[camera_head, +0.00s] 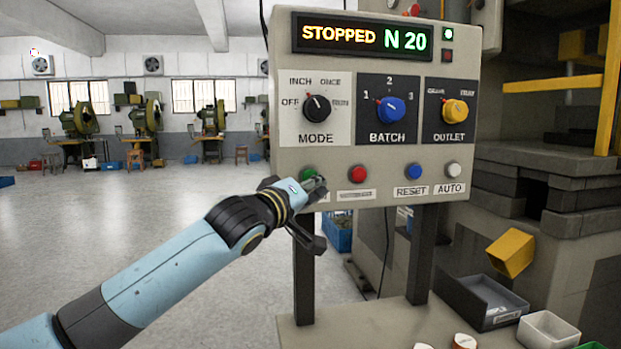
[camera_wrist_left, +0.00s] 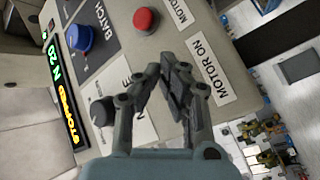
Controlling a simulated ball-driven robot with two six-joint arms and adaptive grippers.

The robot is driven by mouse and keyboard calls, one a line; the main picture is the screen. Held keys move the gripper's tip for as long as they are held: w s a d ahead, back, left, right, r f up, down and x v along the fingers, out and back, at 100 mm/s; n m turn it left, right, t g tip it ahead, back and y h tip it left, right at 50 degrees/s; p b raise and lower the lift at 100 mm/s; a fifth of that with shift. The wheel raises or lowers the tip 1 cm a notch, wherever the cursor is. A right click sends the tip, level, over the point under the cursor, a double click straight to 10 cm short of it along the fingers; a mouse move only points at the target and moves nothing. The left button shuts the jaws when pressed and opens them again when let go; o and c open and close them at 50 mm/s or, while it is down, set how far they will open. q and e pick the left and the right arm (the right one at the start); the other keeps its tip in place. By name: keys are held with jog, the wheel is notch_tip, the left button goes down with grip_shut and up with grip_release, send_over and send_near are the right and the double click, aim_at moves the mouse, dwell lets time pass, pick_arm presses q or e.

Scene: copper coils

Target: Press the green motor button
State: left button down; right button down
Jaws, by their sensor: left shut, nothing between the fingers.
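The green motor button (camera_head: 309,174) is at the left end of the button row on the grey control panel (camera_head: 345,170), below the MODE dial. My left gripper (camera_head: 316,187) is shut and empty, its fingertips just below and right of the green button in the head view. In the left wrist view, the shut fingertips (camera_wrist_left: 172,76) point at the panel beside the MOTOR ON label (camera_wrist_left: 208,76) and hide the green button. I cannot tell whether they touch it. The display (camera_head: 364,37) reads STOPPED N 20. My right gripper is not in view.
Red (camera_head: 358,174), blue (camera_head: 413,171) and white (camera_head: 453,170) buttons continue the row to the right. MODE (camera_head: 316,107), BATCH (camera_head: 391,110) and OUTLET (camera_head: 455,112) dials sit above. A dark tray (camera_head: 481,303) and white bin (camera_head: 548,329) stand below right.

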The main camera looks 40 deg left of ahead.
pick_arm(q)
jog(key=s+d+p, duration=0.1)
jog(key=s+d, duration=0.2)
jog(key=shift+s+d, duration=0.15)
jog(key=shift+d, duration=0.25)
dwell(0.7)
jog(key=s+a+f+g, duration=0.1)
jog(key=s+f+g, duration=0.2)
jog(key=f, duration=1)
jog(key=s+a+f+g, duration=0.1)
jog(key=s+f+g, duration=0.2)
jog(key=f, duration=1.1)
jog(key=s+f+m+g, duration=0.1)
jog(key=s+f+g, duration=0.1)
jog(key=s+f, duration=0.55)
jog(key=s+f+g, duration=0.2)
jog(key=s+f, duration=0.2)
jog(key=f, duration=0.6)
jog(key=s+d+f+m+g, duration=0.1)
jog(key=s+f, duration=0.5)
jog(key=s, duration=0.6)
jog(key=s+d+f+m+g, duration=0.2)
jog(key=s+f+m+g, duration=0.2)
jog(key=s+f, duration=0.3)
jog(key=s+d+f+m+g, duration=0.2)
jog(key=s+f+m, duration=0.3)
jog(key=s, duration=1.3)
jog(key=shift+d+f+g+h, duration=0.3)
jog(key=shift+f+g, duration=0.2)
jog(key=shift+f, duration=0.4)
